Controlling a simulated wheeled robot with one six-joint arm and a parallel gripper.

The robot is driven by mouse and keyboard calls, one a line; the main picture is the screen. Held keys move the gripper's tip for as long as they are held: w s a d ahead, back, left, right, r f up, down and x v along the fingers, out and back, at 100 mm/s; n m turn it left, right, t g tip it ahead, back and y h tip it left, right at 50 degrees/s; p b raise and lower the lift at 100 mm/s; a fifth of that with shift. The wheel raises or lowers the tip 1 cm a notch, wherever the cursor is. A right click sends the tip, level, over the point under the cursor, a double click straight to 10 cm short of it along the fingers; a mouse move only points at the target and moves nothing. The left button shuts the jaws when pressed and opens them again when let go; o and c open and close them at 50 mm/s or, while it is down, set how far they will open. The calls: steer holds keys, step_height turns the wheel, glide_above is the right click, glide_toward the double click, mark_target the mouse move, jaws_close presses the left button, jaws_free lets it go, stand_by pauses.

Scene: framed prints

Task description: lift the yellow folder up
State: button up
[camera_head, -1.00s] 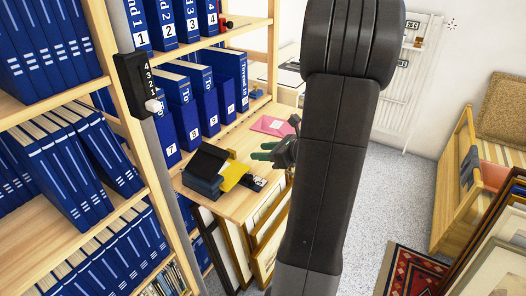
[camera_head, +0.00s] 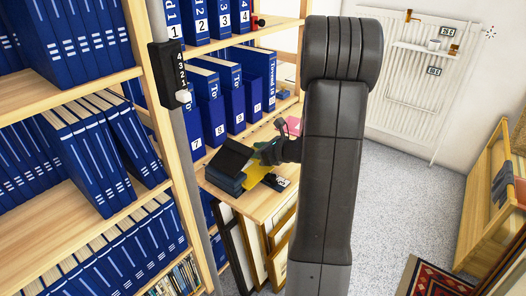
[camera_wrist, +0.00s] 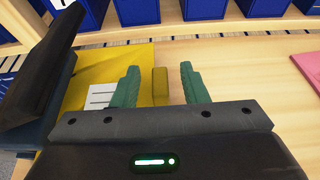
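The yellow folder (camera_head: 255,175) lies on the wooden desk. In the wrist view the folder (camera_wrist: 107,62) shows a white label, and its left part is hidden by a dark box-like object (camera_wrist: 40,60). A narrow yellow tab (camera_wrist: 160,86) at the folder's right edge shows between my fingers. My gripper (camera_wrist: 161,86) is open, with one green finger on each side of the tab and a visible gap to each. In the head view my gripper (camera_head: 267,152) is just above the folder's far side, partly hidden by my arm.
The dark box (camera_head: 230,165) stands on the desk's left side. A pink item (camera_head: 292,125) lies beyond my gripper. Shelves of blue binders (camera_head: 208,105) line the left and back. Framed prints (camera_head: 252,252) lean below the desk.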

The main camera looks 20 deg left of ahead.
steer(key=shift+a, duration=0.1)
steer(key=shift+c, duration=0.2)
jaws_close()
steer(key=shift+w, duration=0.1)
